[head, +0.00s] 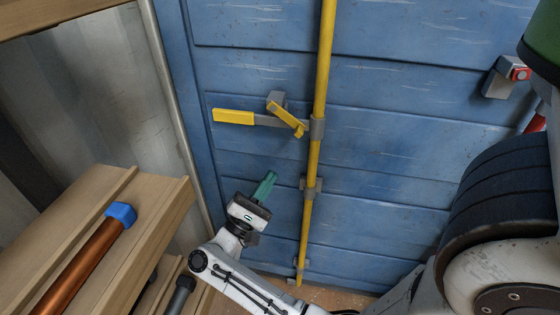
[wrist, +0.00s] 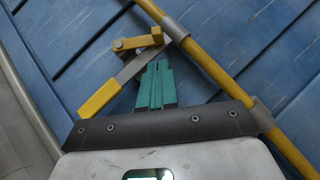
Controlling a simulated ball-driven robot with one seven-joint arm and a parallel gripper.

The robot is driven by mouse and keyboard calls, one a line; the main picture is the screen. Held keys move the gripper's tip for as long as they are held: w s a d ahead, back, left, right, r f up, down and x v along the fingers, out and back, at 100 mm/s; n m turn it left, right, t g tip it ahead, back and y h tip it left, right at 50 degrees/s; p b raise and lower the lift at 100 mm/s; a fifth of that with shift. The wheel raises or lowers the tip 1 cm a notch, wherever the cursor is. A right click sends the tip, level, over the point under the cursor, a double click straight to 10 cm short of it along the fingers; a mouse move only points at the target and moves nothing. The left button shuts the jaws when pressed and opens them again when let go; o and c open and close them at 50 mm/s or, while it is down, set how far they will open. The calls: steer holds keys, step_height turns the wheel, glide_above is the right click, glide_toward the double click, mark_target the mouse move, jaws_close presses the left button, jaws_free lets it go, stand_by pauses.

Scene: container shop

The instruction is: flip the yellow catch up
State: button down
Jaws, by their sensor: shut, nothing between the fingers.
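The yellow catch (head: 286,117) hangs from a grey bracket on the blue door and slants down to the right, across the grey part of the handle lever. The lever's yellow grip (head: 233,117) points left, roughly level. My gripper (head: 270,174) is shut and empty, its teal fingers pointing up, below the catch and apart from it in the head view. In the wrist view the catch (wrist: 138,43) is just beyond my fingertips (wrist: 158,65), and the yellow grip (wrist: 98,98) lies to their left.
A yellow vertical rod (head: 316,150) runs down the blue door (head: 400,140) just right of the catch. A wooden shelf (head: 150,225) with a copper pipe (head: 85,260) stands at left. Door space below the lever is clear.

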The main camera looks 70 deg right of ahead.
mark_target(298, 136)
steer(key=p+x, duration=0.3)
steer(key=x, duration=0.5)
steer(key=shift+r, duration=0.2)
steer(key=shift+s+d+r+p, duration=0.25)
steer(key=shift+d+r+p, duration=0.1)
steer(key=shift+d, duration=0.2)
steer(key=shift+s+n+t+h+b, duration=0.3)
steer(key=shift+n+t+h, duration=0.2)
steer(key=shift+n, duration=0.2)
steer(key=shift+s+d+r+n+t+h, duration=0.15)
steer(key=shift+s+r+n+t, duration=0.7)
steer(key=shift+n+t, duration=2.45)
steer(key=shift+s+a+r+n+t+h, duration=0.1)
steer(key=shift+s+r+n+t+h, duration=0.2)
steer(key=shift+r+n+t, duration=2)
steer(key=shift+s+d+r+n+t+h, duration=0.15)
steer(key=shift+s+n+t, duration=0.55)
steer(key=shift+n+t, duration=3.55)
steer(key=shift+f+n+g, duration=0.1)
steer(key=shift+n+g, duration=0.15)
steer(key=shift+n, duration=0.4)
